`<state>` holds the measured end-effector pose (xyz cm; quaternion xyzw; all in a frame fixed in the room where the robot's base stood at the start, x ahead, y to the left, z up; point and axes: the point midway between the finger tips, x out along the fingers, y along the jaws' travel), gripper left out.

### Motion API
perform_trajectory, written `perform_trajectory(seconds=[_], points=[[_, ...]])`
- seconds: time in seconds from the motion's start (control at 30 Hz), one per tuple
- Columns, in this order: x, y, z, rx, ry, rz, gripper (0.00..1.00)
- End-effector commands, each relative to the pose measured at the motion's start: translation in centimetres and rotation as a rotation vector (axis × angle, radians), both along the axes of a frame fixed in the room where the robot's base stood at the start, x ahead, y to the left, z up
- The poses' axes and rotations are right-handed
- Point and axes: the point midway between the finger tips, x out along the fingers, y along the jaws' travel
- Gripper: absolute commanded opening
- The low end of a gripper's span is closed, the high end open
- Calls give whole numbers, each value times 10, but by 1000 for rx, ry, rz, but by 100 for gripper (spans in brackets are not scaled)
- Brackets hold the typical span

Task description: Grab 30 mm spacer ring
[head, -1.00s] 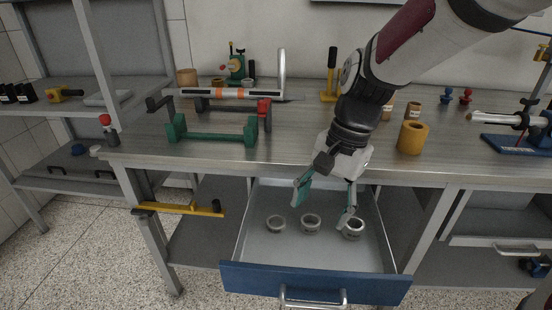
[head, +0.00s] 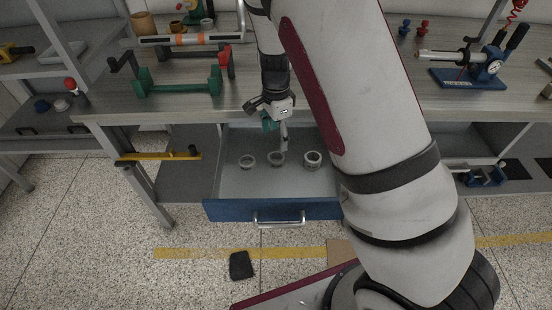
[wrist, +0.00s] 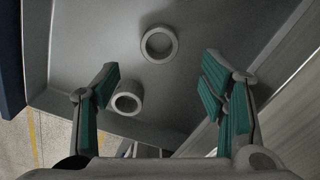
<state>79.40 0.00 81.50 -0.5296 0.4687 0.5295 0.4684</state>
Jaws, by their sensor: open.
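Three grey spacer rings lie in a row in the open drawer (head: 232,185): a left ring (head: 247,161), a middle ring (head: 276,158) and a right ring (head: 313,160). I cannot read any size on them. My gripper (head: 276,138) points down into the drawer, above and near the middle ring, partly covering it. In the wrist view my gripper (wrist: 165,88) is open with green-padded fingers and nothing held. One ring (wrist: 126,100) shows close beside the left finger, and another ring (wrist: 159,44) lies farther up, beyond the fingertips. The third ring is not visible there.
The blue drawer front (head: 225,211) with its handle stands out below the workbench (head: 130,98). A green stand (head: 180,88) is on the bench at left, and a blue-based gauge fixture (head: 465,75) at right. A yellow bar (head: 155,156) sticks out left of the drawer.

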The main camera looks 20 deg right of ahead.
Motion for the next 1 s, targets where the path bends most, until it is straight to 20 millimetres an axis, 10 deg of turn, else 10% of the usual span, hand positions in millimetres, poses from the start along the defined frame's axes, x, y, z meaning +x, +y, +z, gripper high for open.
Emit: perform_trajectory(seconds=[1.0], points=[[0, 0, -96, 0, -1, 1, 65]])
